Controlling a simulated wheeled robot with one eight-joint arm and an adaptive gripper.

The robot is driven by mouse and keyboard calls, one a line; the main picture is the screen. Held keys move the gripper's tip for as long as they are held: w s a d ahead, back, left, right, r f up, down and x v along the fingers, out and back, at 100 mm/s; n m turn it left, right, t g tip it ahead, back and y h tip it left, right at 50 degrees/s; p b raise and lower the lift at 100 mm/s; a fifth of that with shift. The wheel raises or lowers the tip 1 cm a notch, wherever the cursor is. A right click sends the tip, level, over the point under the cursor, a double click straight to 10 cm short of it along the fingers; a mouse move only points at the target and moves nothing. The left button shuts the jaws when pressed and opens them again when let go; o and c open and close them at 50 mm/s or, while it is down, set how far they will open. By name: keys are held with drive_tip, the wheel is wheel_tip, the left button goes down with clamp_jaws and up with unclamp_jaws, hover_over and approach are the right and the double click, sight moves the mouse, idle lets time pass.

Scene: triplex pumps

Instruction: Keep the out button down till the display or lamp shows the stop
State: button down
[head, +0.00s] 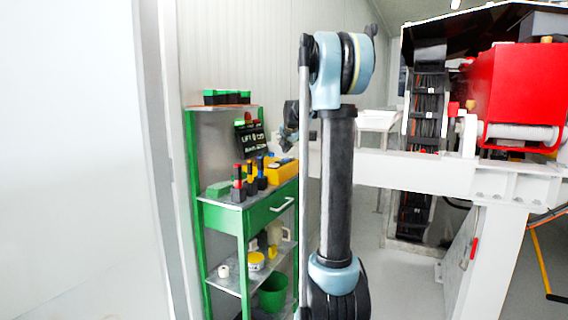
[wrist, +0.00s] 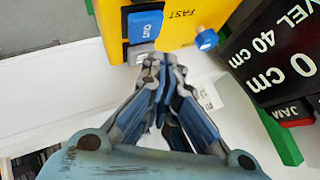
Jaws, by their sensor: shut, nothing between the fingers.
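The yellow control box (wrist: 180,28) is at the top of the wrist view. It carries a blue button marked OUT (wrist: 145,26), a grey button (wrist: 140,53) beside it, the word FAST and a blue knob (wrist: 206,39). My gripper (wrist: 160,62) is shut and empty. Its tips are by the grey button, beside the blue one in the picture; I cannot tell whether they touch anything. The black display (wrist: 275,55) reads 0 cm and LEVEL 40 cm. A dark red JAM lamp (wrist: 291,114) is at its edge. In the head view, the yellow box (head: 282,170) is partly hidden behind my arm.
A white beam (head: 400,170) and red machine (head: 515,90) stand at right.

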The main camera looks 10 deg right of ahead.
drive_tip(key=shift+f, duration=0.6)
drive_tip(key=shift+f, duration=0.15)
idle(1.0)
drive_tip(key=shift+s+f, duration=0.15)
drive_tip(key=shift+f, duration=0.05)
